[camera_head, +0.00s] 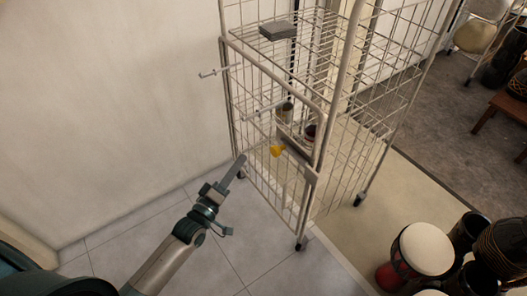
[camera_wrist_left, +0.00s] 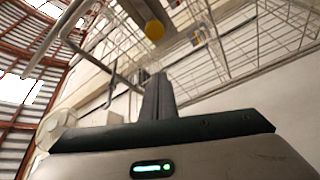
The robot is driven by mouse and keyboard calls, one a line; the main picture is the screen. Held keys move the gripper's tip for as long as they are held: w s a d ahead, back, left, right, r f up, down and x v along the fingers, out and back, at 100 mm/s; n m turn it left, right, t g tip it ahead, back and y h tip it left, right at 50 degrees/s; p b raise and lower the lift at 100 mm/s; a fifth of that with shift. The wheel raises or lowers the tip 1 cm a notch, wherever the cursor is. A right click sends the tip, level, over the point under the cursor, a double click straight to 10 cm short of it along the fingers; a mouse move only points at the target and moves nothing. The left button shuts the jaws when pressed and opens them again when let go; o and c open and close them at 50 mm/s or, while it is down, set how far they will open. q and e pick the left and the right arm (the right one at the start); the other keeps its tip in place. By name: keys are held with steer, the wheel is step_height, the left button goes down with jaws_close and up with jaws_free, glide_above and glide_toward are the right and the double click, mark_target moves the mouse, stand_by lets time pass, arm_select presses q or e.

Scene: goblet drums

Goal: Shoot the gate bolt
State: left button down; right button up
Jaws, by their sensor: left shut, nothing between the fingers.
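A wire roll cage (camera_head: 322,100) stands against the wall with a framed gate (camera_head: 262,125) on its near side. A yellow knob (camera_head: 277,151) sits at the gate's right side, beside a dark grey bolt housing (camera_head: 296,149) near the cage post. My left gripper (camera_head: 239,163) is shut and empty, to the left of the knob and a little lower, apart from it. In the left wrist view the shut fingers (camera_wrist_left: 157,97) point up toward the yellow knob (camera_wrist_left: 155,30), with a gap between. My right gripper is not in view.
A metal handle (camera_head: 213,72) sticks out left of the gate. A grey block (camera_head: 277,31) and several items are inside the cage. Goblet drums (camera_head: 424,250) stand at the lower right. The tiled floor (camera_head: 250,262) before the gate is clear.

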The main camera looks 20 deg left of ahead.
arm_select(q)
steer(key=shift+w, duration=0.15)
